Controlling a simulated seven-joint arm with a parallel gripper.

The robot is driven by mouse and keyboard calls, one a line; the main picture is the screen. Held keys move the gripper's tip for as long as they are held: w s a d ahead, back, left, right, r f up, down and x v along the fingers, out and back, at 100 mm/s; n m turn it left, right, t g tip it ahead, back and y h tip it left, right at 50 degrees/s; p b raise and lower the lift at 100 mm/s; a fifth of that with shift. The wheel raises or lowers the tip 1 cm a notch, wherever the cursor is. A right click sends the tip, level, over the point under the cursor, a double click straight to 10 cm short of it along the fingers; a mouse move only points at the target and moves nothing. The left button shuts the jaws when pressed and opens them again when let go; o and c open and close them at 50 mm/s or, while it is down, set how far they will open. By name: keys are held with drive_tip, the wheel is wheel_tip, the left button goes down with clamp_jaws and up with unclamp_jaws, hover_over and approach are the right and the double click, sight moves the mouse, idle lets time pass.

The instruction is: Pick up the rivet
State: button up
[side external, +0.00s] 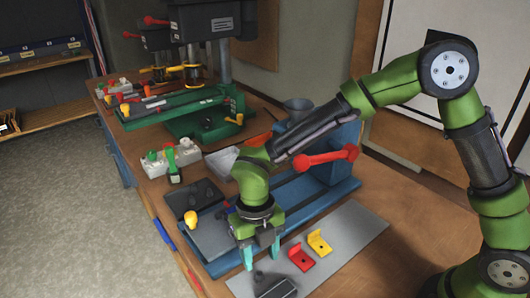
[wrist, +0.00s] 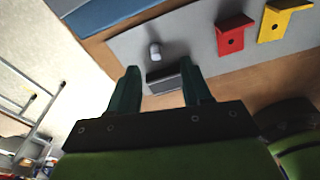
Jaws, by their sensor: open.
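A small grey cylinder, which looks like the rivet (wrist: 154,50), stands on a grey plate (wrist: 122,46) in the wrist view. In the side view the rivet (side external: 259,276) is small and dark, beside a dark grey block (side external: 278,288). In the wrist view the block (wrist: 163,78) lies between my fingers' lines, with the rivet just beyond it. My gripper (side external: 262,257) points down above the plate, near the rivet. Its teal fingers (wrist: 160,68) are apart with nothing held between them. It appears above the rivet, but the exact height is unclear.
A red bracket (side external: 301,257) and a yellow bracket (side external: 319,243) sit on the plate, right of my gripper. A blue machine (side external: 325,200) with a red handle (side external: 325,158) stands behind. A green drill press (side external: 205,122) stands farther back. The bench edge is at left.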

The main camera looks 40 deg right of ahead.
sight(260, 280)
drive_tip(key=f, duration=0.4)
drive_tip(key=shift+s+a+f, duration=0.2)
drive_tip(key=shift+a+f, duration=0.1)
drive_tip(key=shift+f, duration=0.1)
clamp_jaws()
